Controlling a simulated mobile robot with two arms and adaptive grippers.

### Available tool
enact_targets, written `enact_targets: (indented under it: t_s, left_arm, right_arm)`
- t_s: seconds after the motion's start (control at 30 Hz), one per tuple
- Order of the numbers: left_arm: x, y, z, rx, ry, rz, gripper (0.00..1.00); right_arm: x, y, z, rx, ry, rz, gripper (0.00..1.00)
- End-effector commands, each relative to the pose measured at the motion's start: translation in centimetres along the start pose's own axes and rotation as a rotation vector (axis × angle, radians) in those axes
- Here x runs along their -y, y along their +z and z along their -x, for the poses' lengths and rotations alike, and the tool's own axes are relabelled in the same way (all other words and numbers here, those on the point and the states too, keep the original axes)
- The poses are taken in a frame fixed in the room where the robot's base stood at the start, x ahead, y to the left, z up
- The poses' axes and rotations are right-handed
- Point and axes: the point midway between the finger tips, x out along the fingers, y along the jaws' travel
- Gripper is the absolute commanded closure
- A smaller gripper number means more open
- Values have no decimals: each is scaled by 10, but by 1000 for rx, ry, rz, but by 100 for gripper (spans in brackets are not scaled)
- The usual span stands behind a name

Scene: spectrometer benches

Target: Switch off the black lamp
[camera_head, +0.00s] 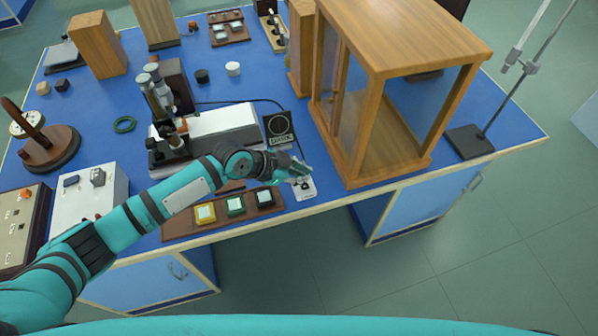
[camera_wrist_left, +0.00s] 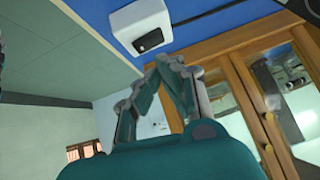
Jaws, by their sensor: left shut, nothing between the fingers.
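A small white switch box (camera_head: 305,191) lies at the front edge of the blue bench, left of the wooden case. In the left wrist view the white switch box (camera_wrist_left: 138,27) shows a black rocker, and a dark cord lies beside it. My left gripper (camera_head: 301,170) is shut and empty, just above and partly in front of the box. Its fingertips (camera_wrist_left: 170,63) meet just short of the box in the wrist view, and I cannot tell if they touch. My right gripper is out of view.
A large glazed wooden case (camera_head: 360,179) stands close to the right of my gripper. A wooden strip with yellow, green and dark blocks (camera_head: 181,229) lies to its left. A microscope-like instrument (camera_head: 160,100) stands behind my arm. A stand (camera_head: 468,142) is at the right.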

Motion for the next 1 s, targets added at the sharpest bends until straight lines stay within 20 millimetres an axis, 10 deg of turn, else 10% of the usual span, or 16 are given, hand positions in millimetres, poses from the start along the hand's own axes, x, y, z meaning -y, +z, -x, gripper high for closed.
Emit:
enact_targets:
  t_s: [0.07, 0.5, 1.0]
  left_arm:
    - [5, -21, 16, -4, -7, 0, 100]
    - [21, -10, 94, -6, -13, -2, 100]
    - [-4, -11, 97, -6, 8, 14, 100]
  right_arm:
    - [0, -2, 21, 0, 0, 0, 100]
    - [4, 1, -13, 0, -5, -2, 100]
    - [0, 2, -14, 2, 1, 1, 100]
